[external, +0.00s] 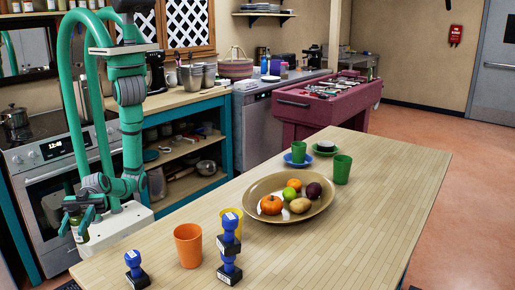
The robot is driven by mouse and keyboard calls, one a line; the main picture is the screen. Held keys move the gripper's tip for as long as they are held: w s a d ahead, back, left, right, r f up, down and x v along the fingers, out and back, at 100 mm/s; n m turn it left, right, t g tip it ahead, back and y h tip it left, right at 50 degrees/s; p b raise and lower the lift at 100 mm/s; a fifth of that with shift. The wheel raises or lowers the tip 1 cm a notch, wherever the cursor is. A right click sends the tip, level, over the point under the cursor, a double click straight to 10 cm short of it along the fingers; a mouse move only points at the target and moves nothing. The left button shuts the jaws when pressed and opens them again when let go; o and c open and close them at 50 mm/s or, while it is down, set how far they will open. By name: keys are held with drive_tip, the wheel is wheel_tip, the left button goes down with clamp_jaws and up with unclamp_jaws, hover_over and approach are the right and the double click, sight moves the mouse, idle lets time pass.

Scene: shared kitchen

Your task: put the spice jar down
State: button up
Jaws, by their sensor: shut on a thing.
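My gripper (78,219) hangs low at the left in the external view, in front of the oven and beside the table's left end. Its teal fingers are shut on a small spice jar (80,234), which has a pale label. The fingers hide part of the jar. The jar appears roughly upright and clear of the table. The wooden table (360,215) fills the lower middle and right.
Blue-and-black stamps (135,268), some stacked, stand near an orange cup (188,246) and a yellow cup (237,213). A tan platter (262,227) holds fruit. The table's right side is clear. A stove (45,155) stands behind my arm.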

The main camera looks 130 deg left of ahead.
wheel_tip(320, 180, up, 14)
drive_tip(key=w+a+r+n+t+y, duration=0.1)
drive_tip(key=w+a+n+t+y, duration=0.3)
drive_tip(key=w+a, duration=0.85)
drive_tip(key=w+a+n+y, duration=0.3)
drive_tip(key=a+y, duration=0.2)
drive_tip(key=a, duration=1)
drive_tip(key=w+a+n+y, duration=0.3)
drive_tip(key=w+a+y, duration=0.15)
drive_tip(key=a, duration=1.05)
drive_tip(key=s+a+n+g+y, duration=0.1)
drive_tip(key=s+a+y, duration=0.15)
drive_tip(key=a, duration=0.55)
drive_tip(key=s+a+n+y, duration=0.1)
drive_tip(key=a+n+y, duration=0.15)
drive_tip(key=a, duration=0.45)
drive_tip(key=shift+m+y, duration=0.25)
drive_tip(key=shift+m, duration=0.1)
drive_tip(key=shift+w+a+f, duration=0.1)
drive_tip(key=shift+w+f, duration=0.05)
drive_tip(key=shift+f, duration=1.25)
drive_tip(key=shift+w+a+f, duration=0.1)
drive_tip(key=shift+f, duration=1.25)
drive_tip(key=shift+f, duration=4.8)
